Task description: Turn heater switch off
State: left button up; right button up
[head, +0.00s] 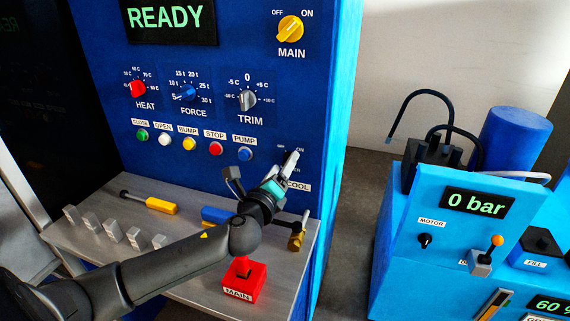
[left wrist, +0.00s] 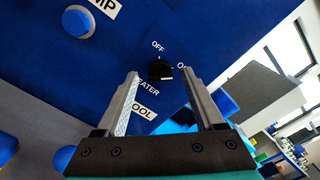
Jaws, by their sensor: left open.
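The heater switch is a small black knob (left wrist: 160,70) on the blue panel in the left wrist view. An OFF label (left wrist: 158,47) sits above it, a partly covered ON label to its right, and a partly hidden heater label (left wrist: 147,88) below. I cannot tell clearly which way the knob points. My left gripper (head: 291,157) is open, its fingers pointing at the panel. In the left wrist view its fingertips (left wrist: 159,73) appear on either side of the knob; contact is not clear. In the head view the gripper hides the knob. My right gripper is not in view.
The blue press panel has a MAIN knob (head: 290,29), HEAT, FORCE and TRIM dials, and a blue PUMP button (head: 245,154) near my gripper. Below, a grey shelf (head: 190,200) holds tools and a red MAIN block (head: 243,280). A blue pump unit (head: 400,270) stands at right.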

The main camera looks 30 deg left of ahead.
pick_arm(q)
jog(key=shift+x, duration=0.95)
grip_shut()
